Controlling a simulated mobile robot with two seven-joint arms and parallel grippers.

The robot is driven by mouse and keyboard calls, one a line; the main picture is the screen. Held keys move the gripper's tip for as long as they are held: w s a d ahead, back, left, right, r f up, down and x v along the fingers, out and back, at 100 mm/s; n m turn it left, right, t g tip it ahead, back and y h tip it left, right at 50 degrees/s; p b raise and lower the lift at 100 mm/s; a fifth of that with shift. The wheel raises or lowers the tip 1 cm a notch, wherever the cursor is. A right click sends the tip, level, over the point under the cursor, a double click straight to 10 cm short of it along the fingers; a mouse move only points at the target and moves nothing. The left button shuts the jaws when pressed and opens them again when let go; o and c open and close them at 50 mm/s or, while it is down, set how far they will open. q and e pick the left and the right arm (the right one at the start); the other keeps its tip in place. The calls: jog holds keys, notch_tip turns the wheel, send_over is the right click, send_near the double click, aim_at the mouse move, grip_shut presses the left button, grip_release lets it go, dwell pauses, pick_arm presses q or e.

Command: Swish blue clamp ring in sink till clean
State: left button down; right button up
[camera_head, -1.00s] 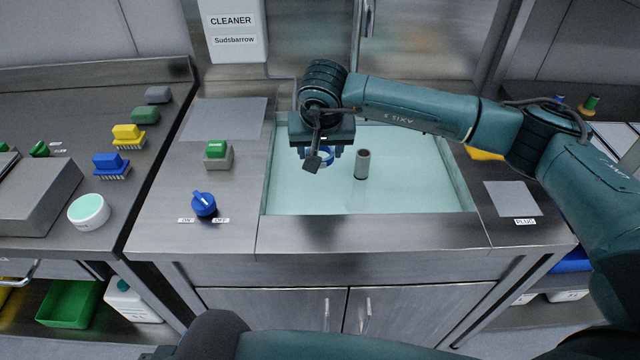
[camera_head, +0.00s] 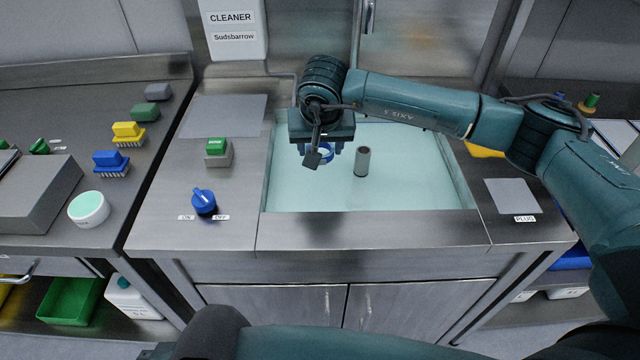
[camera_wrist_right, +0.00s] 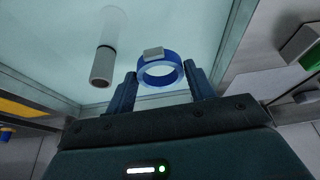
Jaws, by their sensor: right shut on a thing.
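The blue clamp ring (camera_wrist_right: 161,70) is a blue band with a small grey block on it. My right gripper (camera_wrist_right: 160,82) is shut on it, one finger on each side. In the head view the ring (camera_head: 323,152) shows partly behind the gripper (camera_head: 320,145), over the left part of the sink (camera_head: 400,195). The sink holds pale turquoise water. I cannot tell whether the ring touches the water. A grey upright tube (camera_head: 362,161) stands in the sink right of the ring; it also shows in the wrist view (camera_wrist_right: 103,62). My left gripper is not in view.
Left of the sink are a green button (camera_head: 217,150) and a blue knob (camera_head: 203,201) marked ON and OFF. Blue (camera_head: 110,163) and yellow (camera_head: 128,134) brushes lie on the left counter. A grey mat (camera_head: 512,196) lies right of the sink.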

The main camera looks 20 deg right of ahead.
jog(key=shift+r, duration=0.1)
notch_tip(320, 180, up, 4)
jog(key=shift+f+p, duration=0.1)
jog(key=shift+p, duration=0.85)
